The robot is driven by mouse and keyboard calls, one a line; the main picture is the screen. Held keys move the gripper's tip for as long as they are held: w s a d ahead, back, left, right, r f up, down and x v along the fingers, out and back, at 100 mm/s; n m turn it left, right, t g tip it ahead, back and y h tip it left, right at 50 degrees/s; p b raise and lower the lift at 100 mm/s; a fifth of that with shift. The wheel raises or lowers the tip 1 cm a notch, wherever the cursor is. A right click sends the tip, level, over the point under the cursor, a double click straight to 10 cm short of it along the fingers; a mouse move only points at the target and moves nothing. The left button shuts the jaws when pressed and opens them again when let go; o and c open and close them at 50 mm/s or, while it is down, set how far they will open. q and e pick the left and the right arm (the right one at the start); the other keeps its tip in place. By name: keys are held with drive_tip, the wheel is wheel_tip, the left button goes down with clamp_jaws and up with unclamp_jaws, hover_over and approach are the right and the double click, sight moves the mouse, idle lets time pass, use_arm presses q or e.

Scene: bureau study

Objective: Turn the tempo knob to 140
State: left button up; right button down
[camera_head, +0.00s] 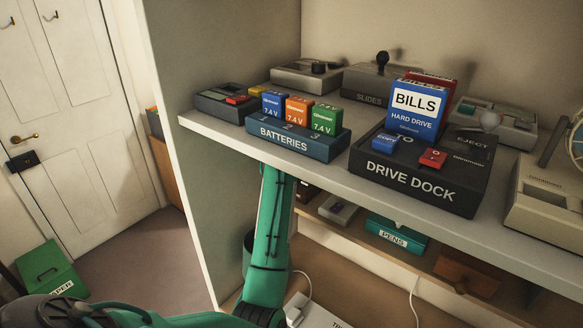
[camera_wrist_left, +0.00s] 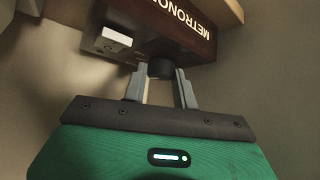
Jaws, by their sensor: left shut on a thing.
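In the left wrist view the metronome (camera_wrist_left: 180,25) is a dark reddish-brown box with upside-down white lettering, partly cut off by the frame. A round black knob (camera_wrist_left: 160,69) sticks out from it towards me. My left gripper (camera_wrist_left: 159,80) has its two grey fingers on either side of this knob and is shut on it. No scale or number shows, so I cannot tell the knob's setting. In the head view my green left arm rises from below to the shelf's front edge; its hand is hidden there. My right gripper is not in view.
In the head view the shelf (camera_head: 345,185) carries a batteries tray (camera_head: 300,143), a drive dock (camera_head: 425,190) and other devices. Below are a teal pens box (camera_head: 397,236) and a brown block (camera_head: 466,277).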

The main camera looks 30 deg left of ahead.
use_arm(q)
drive_tip(key=shift+a+m+t+h, duration=0.2)
drive_tip(key=shift+m+t+h, duration=0.1)
drive_tip(key=shift+m+h, duration=0.3)
drive_tip(key=shift+s+m+h, duration=0.1)
drive_tip(key=shift+m+h, duration=0.7)
drive_tip(key=shift+m, duration=0.7)
drive_tip(key=o, duration=1)
drive_tip(key=shift+c, duration=0.2)
